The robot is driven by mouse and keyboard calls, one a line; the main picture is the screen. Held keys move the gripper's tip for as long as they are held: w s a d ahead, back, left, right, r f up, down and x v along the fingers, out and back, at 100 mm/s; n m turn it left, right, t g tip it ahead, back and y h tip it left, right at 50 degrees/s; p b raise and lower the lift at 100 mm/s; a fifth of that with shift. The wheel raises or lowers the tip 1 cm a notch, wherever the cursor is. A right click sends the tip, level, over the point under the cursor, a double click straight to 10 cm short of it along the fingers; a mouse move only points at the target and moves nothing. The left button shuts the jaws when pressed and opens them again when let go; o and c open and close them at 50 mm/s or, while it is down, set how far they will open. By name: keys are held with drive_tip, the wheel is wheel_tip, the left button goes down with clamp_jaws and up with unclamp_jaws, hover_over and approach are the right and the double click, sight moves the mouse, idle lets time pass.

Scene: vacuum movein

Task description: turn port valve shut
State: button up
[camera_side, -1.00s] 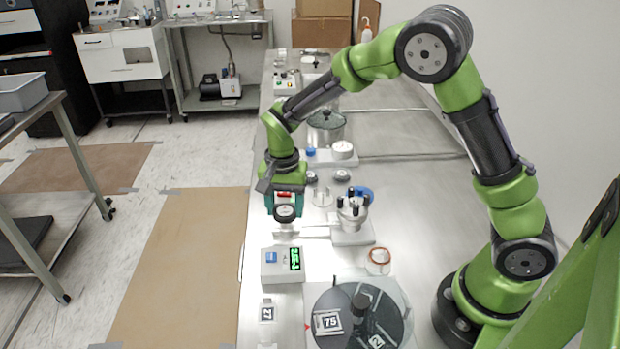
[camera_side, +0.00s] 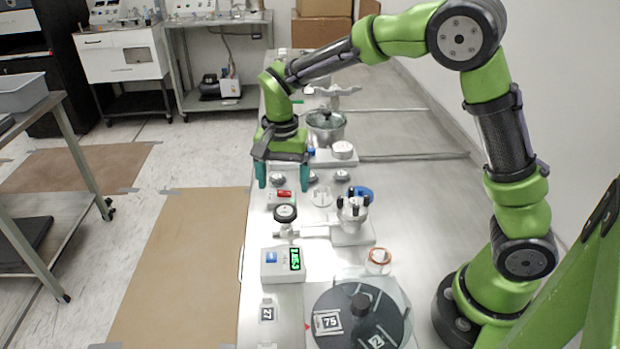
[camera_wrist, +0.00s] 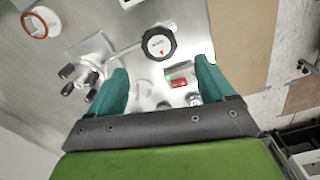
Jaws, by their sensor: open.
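The port valve is a black round knob with a white face (camera_side: 285,213), on a metal fitting at the left side of the bench. In the wrist view its knob (camera_wrist: 159,43) shows a small red mark on the white face, pointing toward my gripper. My gripper (camera_side: 282,180) is open, its two teal fingers pointing down, beyond the knob and above it. In the wrist view the space between the fingertips (camera_wrist: 160,72) is empty and the knob lies just past them, apart from both.
A small box with a red switch (camera_side: 285,194) sits beyond the knob, below my gripper. A metal stand with black posts (camera_side: 352,212) is to the right. A digital readout box (camera_side: 283,265) and a dark round lid (camera_side: 345,325) are nearer.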

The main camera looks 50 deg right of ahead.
wheel_tip(320, 180, up, 10)
drive_tip(key=shift+f, duration=0.15)
idle(0.3)
drive_tip(key=s+d+r+n+t+y, duration=0.1)
drive_tip(key=s+n+t, duration=0.2)
drive_tip(key=s, duration=0.6)
drive_tip(key=s+d+n+t+y, duration=0.1)
drive_tip(key=s+n+t, duration=0.3)
drive_tip(key=s, duration=0.6)
drive_tip(key=shift+d+r, duration=0.35)
drive_tip(key=shift+r, duration=0.05)
drive_tip(key=shift+s, duration=0.1)
